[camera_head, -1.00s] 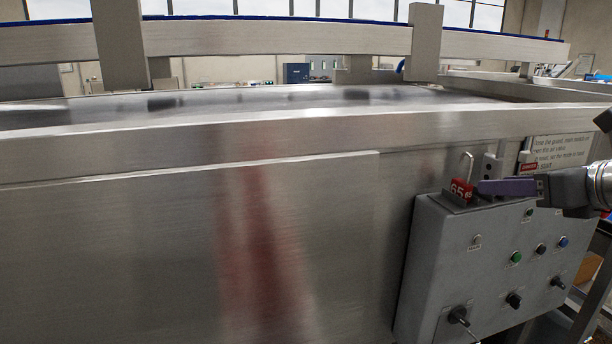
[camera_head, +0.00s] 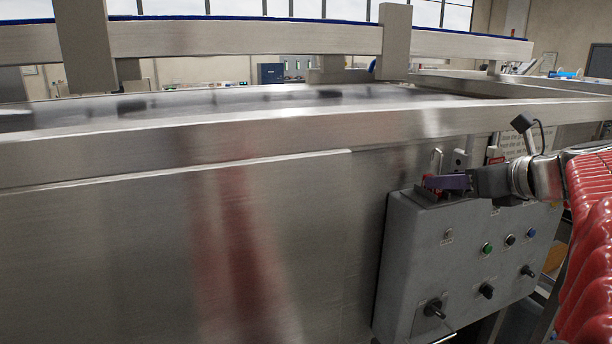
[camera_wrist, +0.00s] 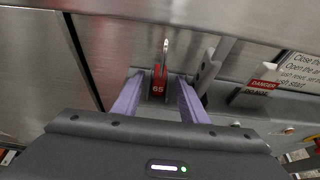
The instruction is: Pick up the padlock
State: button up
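The padlock (camera_wrist: 158,86) is red with a white "65" on its face and a metal shackle standing upright. It is on top of the grey control box (camera_head: 408,262), against the steel machine side. In the wrist view it stands between the two purple fingers of my gripper (camera_wrist: 160,78), with a visible gap on each side. My gripper is open around it and does not appear to touch it. In the head view my gripper (camera_head: 434,183) reaches in from the right, and its near finger hides most of the red body.
The control box front carries buttons and black knobs (camera_head: 433,308). A steel bracket (camera_wrist: 207,72) stands just right of the padlock. A danger sign (camera_wrist: 290,70) is further right. The steel machine rail (camera_head: 250,125) runs above and behind.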

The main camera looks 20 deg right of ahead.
jog(key=shift+x, duration=1.4)
jog(key=shift+c, duration=0.3)
grip_shut()
